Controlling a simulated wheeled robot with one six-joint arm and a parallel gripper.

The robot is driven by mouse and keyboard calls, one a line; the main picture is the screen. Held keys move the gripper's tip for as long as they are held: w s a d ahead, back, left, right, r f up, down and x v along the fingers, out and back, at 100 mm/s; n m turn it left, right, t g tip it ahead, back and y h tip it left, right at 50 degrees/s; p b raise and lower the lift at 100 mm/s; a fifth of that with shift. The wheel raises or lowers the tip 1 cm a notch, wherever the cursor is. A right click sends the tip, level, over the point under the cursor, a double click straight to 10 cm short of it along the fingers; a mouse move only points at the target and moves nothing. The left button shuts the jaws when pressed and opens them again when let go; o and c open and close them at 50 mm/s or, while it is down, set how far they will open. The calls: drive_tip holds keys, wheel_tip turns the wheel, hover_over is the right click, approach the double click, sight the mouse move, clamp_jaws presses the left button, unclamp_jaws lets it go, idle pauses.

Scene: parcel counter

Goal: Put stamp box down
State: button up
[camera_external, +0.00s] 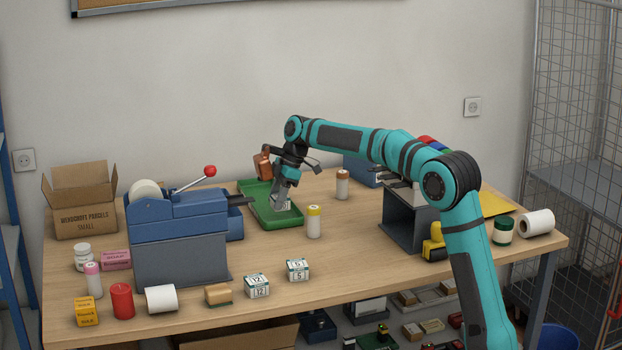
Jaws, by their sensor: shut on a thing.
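My gripper (280,201) points down over the green tray (252,207) at the back middle of the table. It is shut on a small white stamp box (289,206), which is partly hidden by the fingers. The box is low in the right part of the tray; I cannot tell whether it touches the tray floor. Two similar white and green stamp boxes stand at the front of the table, one marked 12 (257,286) and one marked 5 (297,270).
A blue machine with a red-knobbed lever (180,235) stands left of the tray. A yellow-capped bottle (314,222) and an orange-capped bottle (342,184) stand right of it. A cardboard box (85,220) is at the far left. The table's middle front right is clear.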

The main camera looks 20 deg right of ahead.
drive_tip(key=shift+f, duration=1.95)
drive_tip(key=shift+f, duration=0.1)
drive_tip(key=o, duration=0.7)
drive_tip(key=v, duration=1.2)
